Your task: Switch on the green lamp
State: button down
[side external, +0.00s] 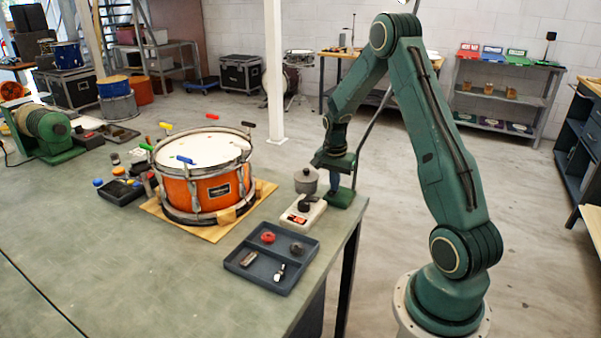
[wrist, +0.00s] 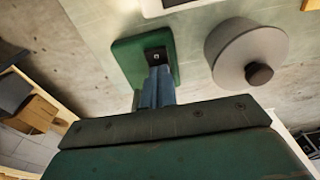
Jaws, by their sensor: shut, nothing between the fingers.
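The green lamp's base (side external: 341,198) is a flat green plate at the bench's right corner. A thin grey stem rises from it and passes behind my arm; I cannot make out the lamp head. In the wrist view the green base (wrist: 128,58) carries a small black square switch (wrist: 155,54) with a pale mark. My gripper (side external: 335,189) points down over the base, its blue-grey fingers shut together and empty. In the wrist view the fingertips (wrist: 157,70) lie right at the switch's near edge; I cannot tell whether they touch it. Whether the lamp is lit does not show.
A grey lidded pot (side external: 305,182) stands close left of the base; it also shows in the wrist view (wrist: 240,45). The bench edge is close.

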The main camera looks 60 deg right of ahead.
jog(key=shift+a+r, duration=0.15)
jog(key=shift+a, duration=0.15)
dwell(0.4)
notch_tip(320, 180, up, 14)
jog(key=d, duration=0.1)
jog(key=shift+d, duration=0.35)
dwell(0.5)
